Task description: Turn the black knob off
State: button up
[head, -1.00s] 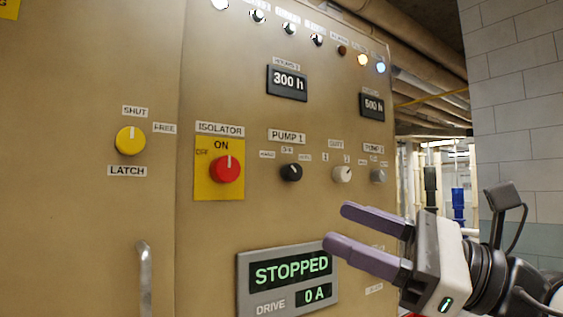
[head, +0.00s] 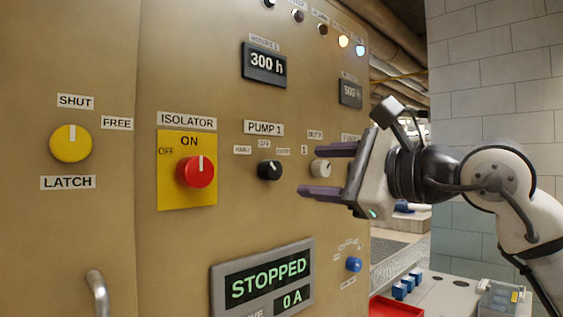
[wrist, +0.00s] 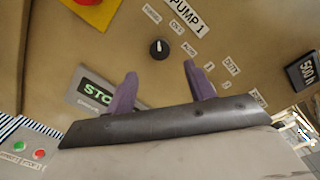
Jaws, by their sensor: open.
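The black knob (head: 270,170) sits on the tan panel under the PUMP 1 label, with small HAND, OFF and a third label around it. Its white pointer mark appears tilted a little right of the OFF label in the head view. In the wrist view the black knob (wrist: 159,49) lies beyond and between the fingertips. My gripper (head: 313,172) is open, its two purple fingers pointing left toward the panel, just right of the knob. My gripper also shows in the wrist view (wrist: 160,70). Nothing is between the fingers, and they appear apart from the knob.
Left are the red isolator knob (head: 196,172) at ON and the yellow latch knob (head: 71,143). A display (head: 263,278) reads STOPPED, 0 A. A metal handle (head: 98,292) protrudes lower left. A blue knob (head: 354,264) is lower right.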

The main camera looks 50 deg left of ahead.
aim_at(276, 170)
jog(key=a, duration=0.2)
jog(key=s+a+p, duration=0.1)
jog(key=a, duration=0.2)
jog(key=a+p, duration=0.1)
jog(key=a, duration=0.2)
jog(key=shift+s, duration=0.15)
jog(key=shift+c, duration=0.2)
jog(key=c, duration=0.9)
